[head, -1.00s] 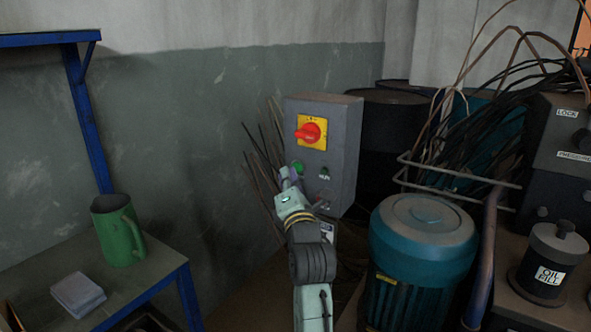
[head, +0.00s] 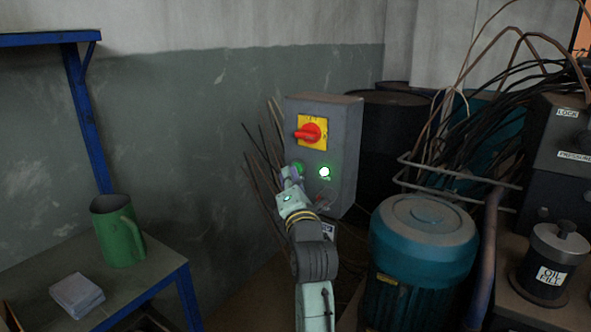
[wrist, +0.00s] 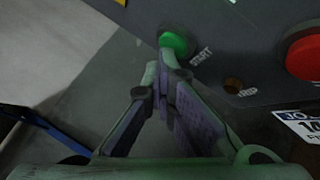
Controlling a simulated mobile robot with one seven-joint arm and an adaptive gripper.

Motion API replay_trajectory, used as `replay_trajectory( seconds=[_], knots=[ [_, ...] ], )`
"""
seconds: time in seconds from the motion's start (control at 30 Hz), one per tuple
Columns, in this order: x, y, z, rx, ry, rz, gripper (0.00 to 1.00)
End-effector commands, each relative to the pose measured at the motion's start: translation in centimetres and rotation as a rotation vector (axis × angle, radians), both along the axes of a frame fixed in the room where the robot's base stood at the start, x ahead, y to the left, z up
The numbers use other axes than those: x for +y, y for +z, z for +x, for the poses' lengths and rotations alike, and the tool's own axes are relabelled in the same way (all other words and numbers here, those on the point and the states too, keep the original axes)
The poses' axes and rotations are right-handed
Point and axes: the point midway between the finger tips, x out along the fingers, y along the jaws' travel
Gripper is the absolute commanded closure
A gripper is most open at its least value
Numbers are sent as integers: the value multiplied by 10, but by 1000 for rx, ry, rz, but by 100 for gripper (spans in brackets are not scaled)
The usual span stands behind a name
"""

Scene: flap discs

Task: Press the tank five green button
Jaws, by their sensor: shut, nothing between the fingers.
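A grey control box (head: 346,148) hangs at the wall corner. Its green button (head: 299,167) is partly hidden by my gripper (head: 288,172). In the wrist view the green button (wrist: 173,43) is marked START. My gripper (wrist: 166,62) is shut and empty, its fingertips at the button's lower edge and seeming to touch it. I cannot read a tank number on the box.
A red rotary switch (head: 311,132) on a yellow plate sits above the button. A red button (wrist: 303,57) is to its right in the wrist view. A blue-green motor (head: 422,250) stands right of my arm. A green jug (head: 118,232) stands on the left table.

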Motion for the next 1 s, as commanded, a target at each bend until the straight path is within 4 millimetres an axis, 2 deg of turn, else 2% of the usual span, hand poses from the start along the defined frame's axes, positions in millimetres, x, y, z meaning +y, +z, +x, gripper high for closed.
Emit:
replay_trajectory(
  seconds=[0.3, 0.67, 1.0],
  knots=[
    [8, -1, -13, 0, -2, -1, 100],
    [10, 0, -15, 0, 0, 0, 100],
    [29, 0, -41, -1, 0, -1, 100]
  ],
)
